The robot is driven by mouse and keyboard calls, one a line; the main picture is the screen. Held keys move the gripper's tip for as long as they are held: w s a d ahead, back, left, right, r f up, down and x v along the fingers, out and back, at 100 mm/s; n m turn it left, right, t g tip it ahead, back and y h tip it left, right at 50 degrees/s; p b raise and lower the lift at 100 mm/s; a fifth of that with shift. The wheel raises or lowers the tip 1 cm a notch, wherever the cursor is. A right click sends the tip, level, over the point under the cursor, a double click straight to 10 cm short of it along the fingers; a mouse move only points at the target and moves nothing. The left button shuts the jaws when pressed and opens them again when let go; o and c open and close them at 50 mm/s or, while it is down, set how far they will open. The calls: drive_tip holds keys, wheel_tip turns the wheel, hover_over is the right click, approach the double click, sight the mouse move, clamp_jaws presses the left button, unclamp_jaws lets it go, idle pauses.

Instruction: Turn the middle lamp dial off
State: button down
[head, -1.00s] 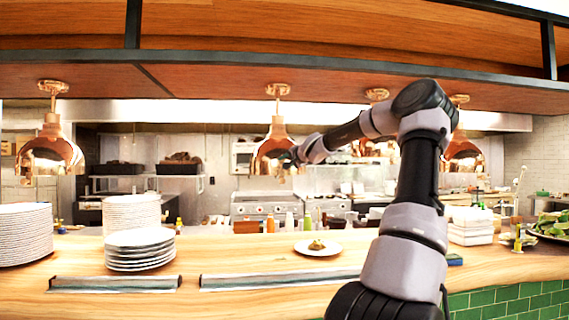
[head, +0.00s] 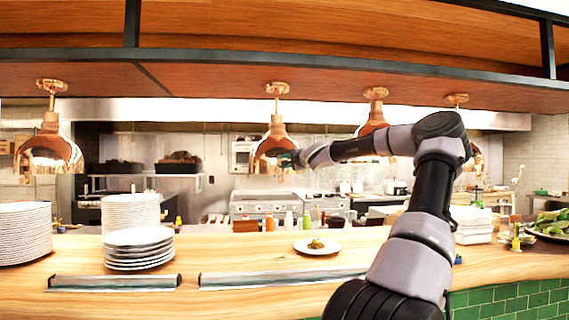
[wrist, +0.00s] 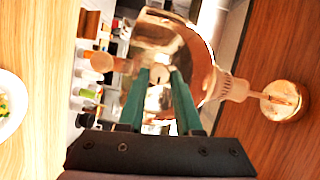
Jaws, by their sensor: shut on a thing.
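The copper heat lamp (head: 268,158) hangs second from the left over the pass, and my gripper (head: 292,159) is at the right side of its shade. The same lamp's shade (wrist: 200,55) fills the middle of the wrist view, lying sideways. My gripper's green fingers (wrist: 159,78) are nearly together at the shade, with a small pale round dial (wrist: 158,71) between their tips. They are shut on it. The dial's pointer or mark is hidden.
Other copper lamps hang at the left (head: 48,155) and right (head: 375,108). Below, the wooden counter (head: 220,258) holds plate stacks (head: 140,240) and a plate of food (head: 317,246). A dark beam (head: 250,60) runs overhead.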

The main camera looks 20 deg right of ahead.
drive_tip(key=c, duration=0.6)
unclamp_jaws()
drive_tip(key=s+d, duration=0.1)
drive_tip(key=s, duration=0.9)
drive_tip(key=shift+s+r, duration=0.3)
drive_tip(key=shift+r, duration=0.1)
